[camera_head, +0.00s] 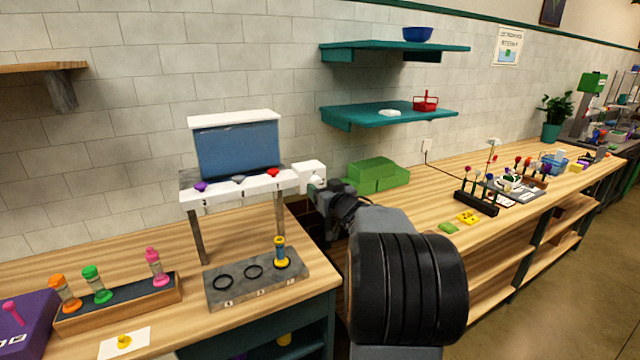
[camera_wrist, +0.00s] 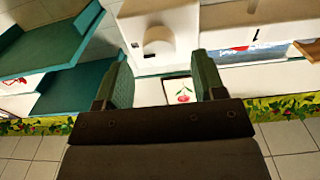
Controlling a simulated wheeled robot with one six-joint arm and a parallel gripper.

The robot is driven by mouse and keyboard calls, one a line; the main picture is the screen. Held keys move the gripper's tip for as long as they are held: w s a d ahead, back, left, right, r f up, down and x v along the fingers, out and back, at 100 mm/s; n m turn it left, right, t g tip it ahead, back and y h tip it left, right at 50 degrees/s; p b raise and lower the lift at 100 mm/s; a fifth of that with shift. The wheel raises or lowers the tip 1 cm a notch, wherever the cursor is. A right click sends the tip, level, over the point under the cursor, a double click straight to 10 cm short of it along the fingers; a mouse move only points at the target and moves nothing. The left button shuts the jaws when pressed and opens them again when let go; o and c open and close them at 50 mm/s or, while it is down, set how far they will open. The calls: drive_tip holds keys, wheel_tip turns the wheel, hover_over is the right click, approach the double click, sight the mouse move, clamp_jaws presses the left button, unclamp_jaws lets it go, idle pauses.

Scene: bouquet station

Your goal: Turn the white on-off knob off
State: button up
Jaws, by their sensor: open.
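The white on-off knob (camera_wrist: 158,42) is a round knob on the face of a white box (camera_wrist: 180,18) in the wrist view. In the head view the white box (camera_head: 309,173) is at the right end of the dispenser's white bar, and my arm partly hides its knob side. My gripper (camera_wrist: 161,66) is open, with its two green-grey fingers spread. In the wrist view the knob appears between and just beyond the fingertips; I cannot tell whether they touch it. In the head view my gripper (camera_head: 337,188) is close beside the box.
The dispenser's blue tank (camera_head: 238,150) stands above purple, grey and red knobs. A ringed tray (camera_head: 222,293) holds a yellow-and-blue tube below. Teal shelves (camera_head: 388,113) hang above. A rack (camera_head: 115,302) of colored tubes is at left.

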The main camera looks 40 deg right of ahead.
sight(316, 183)
drive_tip(key=shift+w+d, duration=0.15)
drive_tip(key=shift+w, duration=1.1)
drive_tip(key=shift+c, duration=0.4)
drive_tip(key=c, duration=0.7)
drive_tip(key=shift+d, duration=0.1)
drive_tip(key=shift+c, duration=0.6)
